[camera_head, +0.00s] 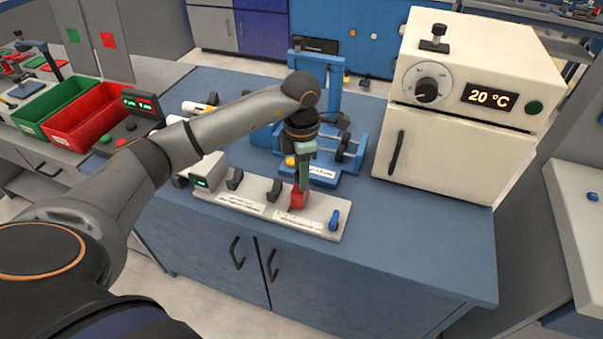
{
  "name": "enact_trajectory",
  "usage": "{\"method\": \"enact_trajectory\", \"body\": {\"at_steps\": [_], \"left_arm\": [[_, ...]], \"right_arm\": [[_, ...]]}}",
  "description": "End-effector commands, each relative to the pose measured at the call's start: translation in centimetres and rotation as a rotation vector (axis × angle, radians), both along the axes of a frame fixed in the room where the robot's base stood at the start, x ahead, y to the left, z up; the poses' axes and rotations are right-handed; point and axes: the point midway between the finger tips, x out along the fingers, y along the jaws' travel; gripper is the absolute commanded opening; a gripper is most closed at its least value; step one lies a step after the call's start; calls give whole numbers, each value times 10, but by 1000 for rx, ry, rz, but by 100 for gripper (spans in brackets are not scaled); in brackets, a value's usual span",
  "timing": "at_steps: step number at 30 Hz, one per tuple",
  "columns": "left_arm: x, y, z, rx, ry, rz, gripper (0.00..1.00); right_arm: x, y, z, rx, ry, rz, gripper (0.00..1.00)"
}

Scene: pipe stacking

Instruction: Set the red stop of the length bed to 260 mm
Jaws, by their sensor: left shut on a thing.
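The length bed (262,208) is a long pale plate near the front edge of the blue worktop. The red stop (297,199) stands on its right half. My left gripper (300,180) points down from above and is shut on the red stop. Dark supports (235,179) stand on the bed left of the stop, and a blue lever (334,219) sits at its right end. A small box with a green display (205,172) is at the left end; its digits are too small to read. The scale marks are not legible. My right gripper is not in view.
A white oven reading 20 °C (465,110) stands at the right. A blue fixture (335,150) stands right behind the bed. Green (45,105) and red (85,118) bins are at the left. The worktop's front right (430,240) is clear.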

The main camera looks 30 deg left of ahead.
Motion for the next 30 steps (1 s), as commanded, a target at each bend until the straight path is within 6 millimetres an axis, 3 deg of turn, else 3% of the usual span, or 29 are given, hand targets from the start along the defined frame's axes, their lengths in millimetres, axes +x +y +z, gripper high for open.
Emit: {"method": "enact_trajectory", "body": {"at_steps": [8, 18, 28, 29, 30], "left_arm": [[1, -4, 1, -1, -1, -1, 0], [15, -60, 1, -4, -3, -2, 0], [16, -65, 1, -7, -6, -3, 0], [16, -65, 1, -8, -5, -3, 36], [16, -65, 1, -8, -5, -4, 41]], "right_arm": [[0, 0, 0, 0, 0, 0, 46], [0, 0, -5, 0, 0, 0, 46], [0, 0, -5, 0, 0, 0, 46], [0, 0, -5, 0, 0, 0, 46], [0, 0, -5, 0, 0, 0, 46]]}}
